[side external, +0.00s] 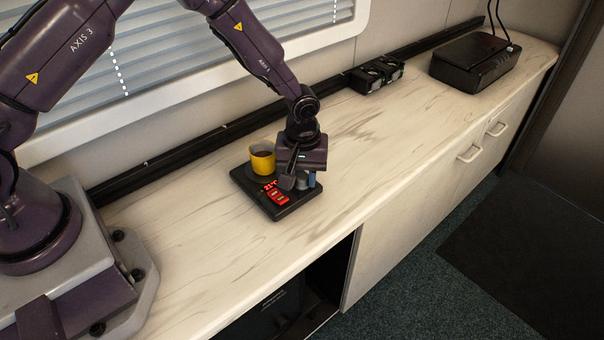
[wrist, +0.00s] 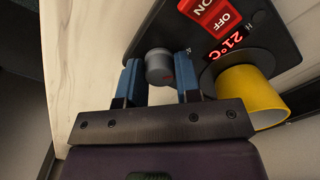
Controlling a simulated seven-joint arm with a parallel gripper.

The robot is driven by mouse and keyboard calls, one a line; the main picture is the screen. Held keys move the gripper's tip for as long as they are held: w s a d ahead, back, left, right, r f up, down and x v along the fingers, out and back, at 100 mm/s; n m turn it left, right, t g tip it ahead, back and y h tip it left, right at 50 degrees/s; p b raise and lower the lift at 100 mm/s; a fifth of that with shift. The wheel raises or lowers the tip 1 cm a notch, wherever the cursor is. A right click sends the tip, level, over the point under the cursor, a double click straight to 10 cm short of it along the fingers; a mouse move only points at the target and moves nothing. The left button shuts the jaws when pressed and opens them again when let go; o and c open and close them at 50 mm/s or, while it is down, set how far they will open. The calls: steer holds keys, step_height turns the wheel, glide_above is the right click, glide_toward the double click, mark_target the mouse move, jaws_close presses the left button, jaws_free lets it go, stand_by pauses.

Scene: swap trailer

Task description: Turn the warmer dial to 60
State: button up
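The warmer (side external: 258,196) is a black flat unit on the counter. Its red display reads 21°C in the wrist view (wrist: 226,42), beside a red ON/OFF switch (wrist: 212,12). The grey dial (wrist: 159,67) sits on the warmer and has a small red mark. A yellow mug (wrist: 254,93) stands on the warmer's plate; in the side view the mug (side external: 262,157) holds dark liquid. My gripper (wrist: 160,80) is open, with one blue finger on each side of the dial and a visible gap to it.
The mug stands close beside one finger. The counter (side external: 370,145) is clear around the warmer. A black rail runs along the wall behind. Black fan-like units (side external: 376,75) and a black box (side external: 475,62) stand farther back. The counter's front edge is near the warmer.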

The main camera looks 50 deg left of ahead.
steer(key=shift+m, duration=0.4)
steer(key=m, duration=0.3)
steer(key=shift+m, duration=0.4)
steer(key=m, duration=1)
steer(key=shift+m, duration=2.6)
steer(key=o, duration=0.9)
steer(key=shift+o, duration=0.2)
steer(key=shift+r, duration=0.1)
